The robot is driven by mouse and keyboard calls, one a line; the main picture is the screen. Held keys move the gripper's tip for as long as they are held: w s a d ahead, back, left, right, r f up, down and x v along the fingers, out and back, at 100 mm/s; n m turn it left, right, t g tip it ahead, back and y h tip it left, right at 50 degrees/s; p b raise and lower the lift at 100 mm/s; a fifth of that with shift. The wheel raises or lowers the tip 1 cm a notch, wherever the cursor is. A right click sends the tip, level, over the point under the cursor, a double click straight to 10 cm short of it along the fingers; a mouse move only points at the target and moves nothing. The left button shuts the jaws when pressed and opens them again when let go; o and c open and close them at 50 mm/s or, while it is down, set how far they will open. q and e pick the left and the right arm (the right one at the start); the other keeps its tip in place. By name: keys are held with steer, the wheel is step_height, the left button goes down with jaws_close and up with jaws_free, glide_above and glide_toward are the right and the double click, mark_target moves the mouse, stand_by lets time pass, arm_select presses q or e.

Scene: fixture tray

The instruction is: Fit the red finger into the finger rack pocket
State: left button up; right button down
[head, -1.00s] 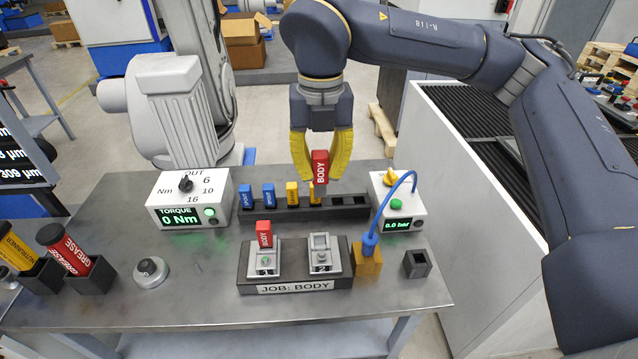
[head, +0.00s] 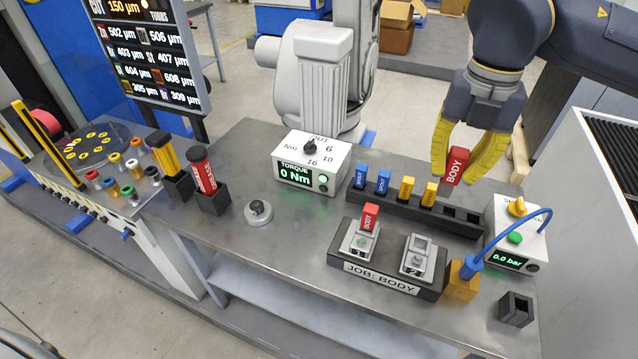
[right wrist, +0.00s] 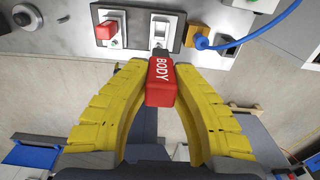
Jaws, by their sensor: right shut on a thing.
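My right gripper (head: 468,168) is shut on a red finger (head: 455,167) marked BODY and holds it above the finger rack. The red finger also shows between the yellow jaws in the right wrist view (right wrist: 161,84). The black finger rack (head: 392,208) holds blue and yellow fingers, with empty pockets at its right end. The held finger looks apart from the rack; its exact height is hard to tell. A second red finger (head: 370,215) marked BODY stands in the left holder of the job fixture (head: 340,258). My left gripper is not in view.
The torque box (head: 312,163) stands left of the rack. The pressure box (head: 518,235) with a blue hose stands at its right end. An orange block (head: 461,284) and a small black holder (head: 516,309) are at front right.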

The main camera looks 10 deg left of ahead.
steer(key=shift+f, duration=0.1)
steer(key=shift+d+f, duration=0.15)
steer(key=shift+f, duration=0.25)
steer(key=w+d+f, duration=1.2)
steer(key=w+d, duration=0.1)
steer(key=d, duration=0.2)
steer(key=shift+w+d, duration=0.15)
steer(key=shift+f, duration=2.9)
steer(key=shift+f, duration=1.85)
steer(key=c, duration=1.1)
jaws_free()
steer(key=shift+c, duration=0.2)
